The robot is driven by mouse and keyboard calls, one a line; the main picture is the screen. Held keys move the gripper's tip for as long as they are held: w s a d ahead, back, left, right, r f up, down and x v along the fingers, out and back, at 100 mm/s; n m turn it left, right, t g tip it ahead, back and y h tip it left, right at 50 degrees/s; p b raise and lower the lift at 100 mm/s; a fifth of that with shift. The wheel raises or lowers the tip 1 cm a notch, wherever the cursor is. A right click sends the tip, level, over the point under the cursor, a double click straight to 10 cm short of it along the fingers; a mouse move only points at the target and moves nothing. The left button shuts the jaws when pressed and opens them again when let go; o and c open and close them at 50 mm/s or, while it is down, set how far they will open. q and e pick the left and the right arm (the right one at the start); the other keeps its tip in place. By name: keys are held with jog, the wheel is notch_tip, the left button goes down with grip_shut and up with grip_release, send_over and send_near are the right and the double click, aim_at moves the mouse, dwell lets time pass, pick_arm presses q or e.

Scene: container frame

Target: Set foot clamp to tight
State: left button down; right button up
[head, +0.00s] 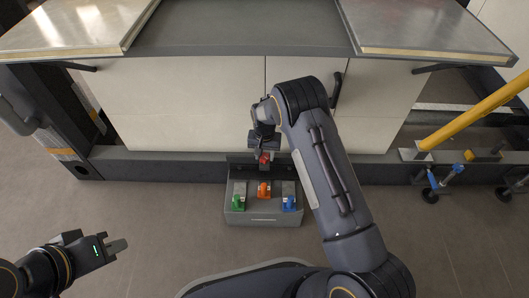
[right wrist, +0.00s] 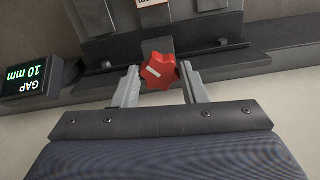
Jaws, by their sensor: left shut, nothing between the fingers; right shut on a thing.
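A red star-shaped knob (right wrist: 158,72) with a white pointer line sits at the base of the container frame. My right gripper (right wrist: 160,84) has a finger on either side of the knob and is shut on it. In the head view the knob (head: 264,157) is partly hidden by my right gripper (head: 264,150). The white line on the knob lies aslant in the right wrist view. A black display (right wrist: 35,78) left of the knob reads "GAP 10 mm". My left gripper (head: 118,246) is shut and empty, low at the left over the floor.
A grey unit (head: 262,219) with green (head: 238,203), orange (head: 264,190) and blue (head: 289,204) levers stands on the floor below the knob. A dark beam (head: 150,166) runs along the frame's foot. A yellow bar (head: 475,113) slants at the right. The left floor is clear.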

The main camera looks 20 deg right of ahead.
jog(key=m+p, duration=0.1)
jog(key=m, duration=0.4)
jog(key=shift+m, duration=0.3)
jog(key=m+p, duration=0.1)
jog(key=m, duration=1)
jog(key=shift+m, duration=0.4)
jog(key=m, duration=0.5)
jog(key=shift+m+p, duration=0.3)
jog(key=shift+p, duration=0.1)
jog(key=o, duration=1)
jog(key=shift+c, duration=0.2)
jog(key=shift+r, duration=0.1)
